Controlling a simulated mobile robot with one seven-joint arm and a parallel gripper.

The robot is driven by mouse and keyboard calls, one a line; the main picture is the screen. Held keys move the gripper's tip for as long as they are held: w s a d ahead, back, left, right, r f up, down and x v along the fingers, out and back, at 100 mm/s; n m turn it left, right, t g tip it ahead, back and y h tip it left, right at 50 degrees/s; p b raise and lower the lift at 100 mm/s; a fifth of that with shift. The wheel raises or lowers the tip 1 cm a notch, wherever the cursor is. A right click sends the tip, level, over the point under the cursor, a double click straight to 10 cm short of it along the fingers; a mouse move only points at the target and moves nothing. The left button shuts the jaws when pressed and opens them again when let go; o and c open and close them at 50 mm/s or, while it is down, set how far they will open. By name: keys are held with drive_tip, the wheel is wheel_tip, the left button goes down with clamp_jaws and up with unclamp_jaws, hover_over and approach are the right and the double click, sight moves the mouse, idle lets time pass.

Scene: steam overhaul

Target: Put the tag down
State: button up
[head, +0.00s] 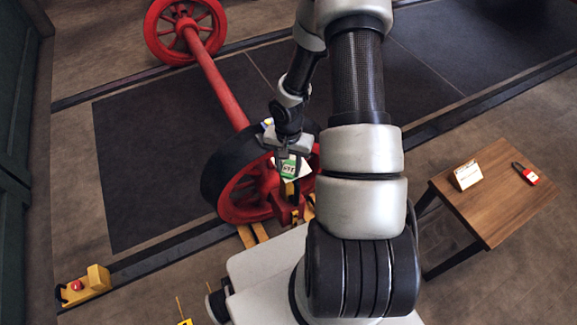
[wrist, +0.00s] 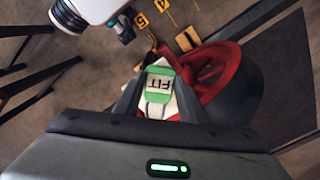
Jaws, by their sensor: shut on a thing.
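My gripper (head: 289,155) is shut on a green and white tag (head: 289,169), held over the near red wheel. White material shows around the tag there. The near red wheel (head: 240,198), with a dark rim, is below and beside the tag; I cannot tell whether they touch. A small wooden table (head: 497,212) stands at the right, apart from my gripper.
A white folded card (head: 466,174) and a red tag-like item (head: 529,175) with a dark part lie on the table, with bare wood between and in front of them. A red axle (head: 218,88) runs to a far wheel. A yellow box (head: 98,278) with a red button sits at lower left.

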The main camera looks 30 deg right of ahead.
sight(288, 170)
drive_tip(key=shift+f, duration=0.25)
drive_tip(key=o, duration=1)
drive_tip(key=shift+r, duration=0.15)
wheel_tip(288, 170, up, 12)
drive_tip(key=p, duration=0.3)
drive_tip(key=shift+r, duration=0.15)
